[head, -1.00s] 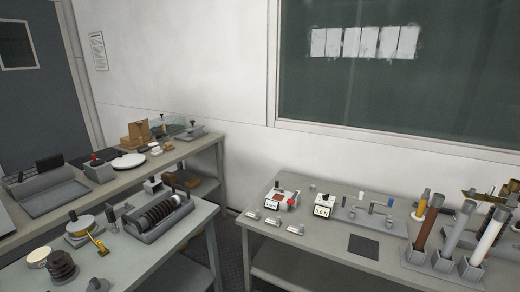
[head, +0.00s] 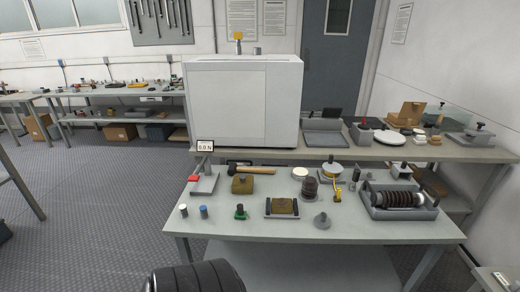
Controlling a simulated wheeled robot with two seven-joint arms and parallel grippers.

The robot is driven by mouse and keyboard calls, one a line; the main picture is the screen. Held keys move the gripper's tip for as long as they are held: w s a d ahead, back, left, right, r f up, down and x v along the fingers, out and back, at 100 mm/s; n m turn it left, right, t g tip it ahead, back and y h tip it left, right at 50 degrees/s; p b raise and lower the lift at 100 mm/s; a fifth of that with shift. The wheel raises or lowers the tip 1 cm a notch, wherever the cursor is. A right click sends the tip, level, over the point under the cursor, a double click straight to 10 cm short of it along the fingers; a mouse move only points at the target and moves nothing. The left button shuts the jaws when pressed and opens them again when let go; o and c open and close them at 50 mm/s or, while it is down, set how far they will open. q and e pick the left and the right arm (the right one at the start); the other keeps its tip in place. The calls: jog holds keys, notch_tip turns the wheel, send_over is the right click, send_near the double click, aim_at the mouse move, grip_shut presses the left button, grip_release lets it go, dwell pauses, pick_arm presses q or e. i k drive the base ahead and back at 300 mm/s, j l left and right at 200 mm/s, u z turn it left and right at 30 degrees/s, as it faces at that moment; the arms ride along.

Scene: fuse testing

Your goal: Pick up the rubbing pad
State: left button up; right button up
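Two brown items on the near grey table (head: 350,232) could be the rubbing pad, and I cannot tell which. One is a small olive-brown block (head: 243,186) with a little raised part on top, left of centre. The other is a flat brown pad-like piece (head: 282,206) between two dark ends on a light base, near the table's front middle. Both rest on the table with nothing touching them. Neither of my grippers shows in the head view.
A hammer (head: 252,171) lies behind the block. A stand with a red part (head: 204,182), a green-based knob (head: 240,212), a grey weight (head: 321,220) and a dark coil in a grey tray (head: 399,214) share the table. A large white cabinet (head: 243,105) stands behind.

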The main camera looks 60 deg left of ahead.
aim_at(239, 214)
jog(key=u, duration=2.25)
jog(key=i+l+u, duration=0.1)
jog(key=l, duration=0.2)
jog(key=i+l+u, duration=0.1)
jog(key=l, duration=0.2)
jog(key=l+u, duration=0.1)
jog(key=l, duration=0.2)
jog(key=i, duration=0.05)
